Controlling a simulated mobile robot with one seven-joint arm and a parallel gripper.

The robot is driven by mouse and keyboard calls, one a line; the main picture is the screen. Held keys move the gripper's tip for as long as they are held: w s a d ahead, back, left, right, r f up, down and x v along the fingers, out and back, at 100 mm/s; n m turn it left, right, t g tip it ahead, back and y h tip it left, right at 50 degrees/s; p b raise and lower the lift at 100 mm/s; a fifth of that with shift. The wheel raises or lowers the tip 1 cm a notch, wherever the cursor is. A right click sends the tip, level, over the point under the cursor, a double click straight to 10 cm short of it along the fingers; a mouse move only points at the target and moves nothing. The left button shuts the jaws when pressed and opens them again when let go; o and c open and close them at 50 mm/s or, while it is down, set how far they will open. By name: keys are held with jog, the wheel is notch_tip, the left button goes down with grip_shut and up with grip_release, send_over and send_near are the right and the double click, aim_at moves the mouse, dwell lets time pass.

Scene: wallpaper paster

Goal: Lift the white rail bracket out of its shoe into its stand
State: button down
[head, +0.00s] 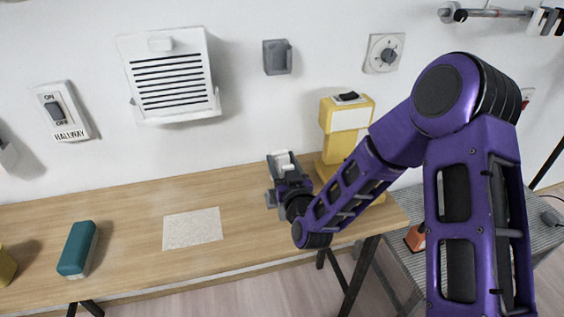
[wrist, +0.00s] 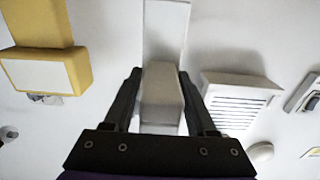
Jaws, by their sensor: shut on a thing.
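My gripper (head: 280,172) is above the back of the wooden bench, near the wall and left of the yellow machine. It is shut on a white block, which I take for the rail bracket (head: 287,160). In the wrist view the bracket (wrist: 161,85) sits between the two dark fingers (wrist: 160,76), with a finger against each side. A pale strip (wrist: 165,28) runs past its far end; I cannot tell whether it is part of the bracket. A small grey holder (head: 277,57) is on the wall above the gripper. I cannot tell which thing is the shoe or the stand.
The yellow machine (head: 340,128) stands close right of my gripper. A louvred vent (head: 168,78), a hallway switch (head: 60,108) and a dial (head: 383,53) are on the wall. A teal block (head: 77,250) and a pale sheet (head: 192,229) lie on the bench, with bare wood between.

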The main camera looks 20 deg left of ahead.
notch_tip(320, 180, down, 4)
jog(key=b, duration=0.3)
jog(key=shift+r, duration=0.1)
jog(key=shift+b, duration=1.15)
dwell(1.4)
jog(key=shift+f, duration=1.7)
jog(key=shift+r, duration=0.1)
notch_tip(320, 180, up, 3)
jog(key=shift+f+p, duration=0.15)
jog(key=shift+p, duration=0.55)
jog(key=shift+b, duration=0.7)
dwell(1.5)
